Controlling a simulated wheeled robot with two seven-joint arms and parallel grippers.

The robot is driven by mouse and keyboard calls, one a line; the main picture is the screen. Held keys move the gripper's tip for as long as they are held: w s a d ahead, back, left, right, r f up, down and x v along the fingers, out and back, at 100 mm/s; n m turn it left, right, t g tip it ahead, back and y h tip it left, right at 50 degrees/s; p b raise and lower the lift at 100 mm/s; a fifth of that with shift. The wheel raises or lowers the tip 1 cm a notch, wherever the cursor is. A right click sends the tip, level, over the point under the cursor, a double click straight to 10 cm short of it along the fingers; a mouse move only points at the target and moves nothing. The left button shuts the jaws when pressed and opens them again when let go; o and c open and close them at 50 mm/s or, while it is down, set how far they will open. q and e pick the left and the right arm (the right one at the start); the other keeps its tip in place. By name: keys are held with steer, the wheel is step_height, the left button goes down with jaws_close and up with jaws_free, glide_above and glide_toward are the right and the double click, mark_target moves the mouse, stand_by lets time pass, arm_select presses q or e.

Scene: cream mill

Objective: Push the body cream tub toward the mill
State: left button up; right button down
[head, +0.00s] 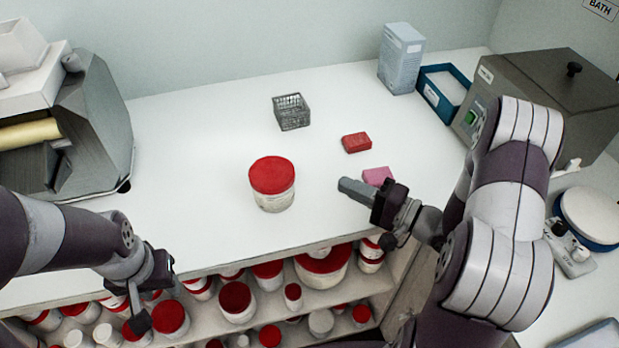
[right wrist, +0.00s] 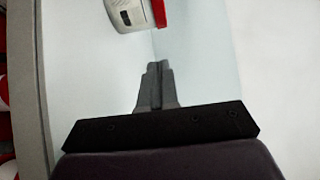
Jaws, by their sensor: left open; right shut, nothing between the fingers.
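The body cream tub (head: 273,195), white with a red lid, stands upright on the white counter in the middle of the head view. It also shows at the top edge of the right wrist view (right wrist: 127,14), partly cut off. The mill (head: 85,135), a grey machine with a pale yellow roller, stands at the left. My right gripper (head: 345,187) is shut and empty, low over the counter to the right of the tub and apart from it. Its shut fingers (right wrist: 155,72) point toward the tub. My left gripper (head: 145,305) is open, in front of the counter's front edge.
A red block (head: 356,142) and a pink block (head: 377,176) lie to the right of the tub. A grey wire basket (head: 291,111) stands behind it. Shelves below hold several red-lidded tubs (head: 236,300). The counter between tub and mill is clear.

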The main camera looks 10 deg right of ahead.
mark_target(273, 185)
steer(key=x, duration=0.4)
steer(key=shift+w+a, duration=0.2)
steer(key=shift+a, duration=0.15)
steer(key=shift+w+a, duration=0.1)
steer(key=shift+a, duration=1.95)
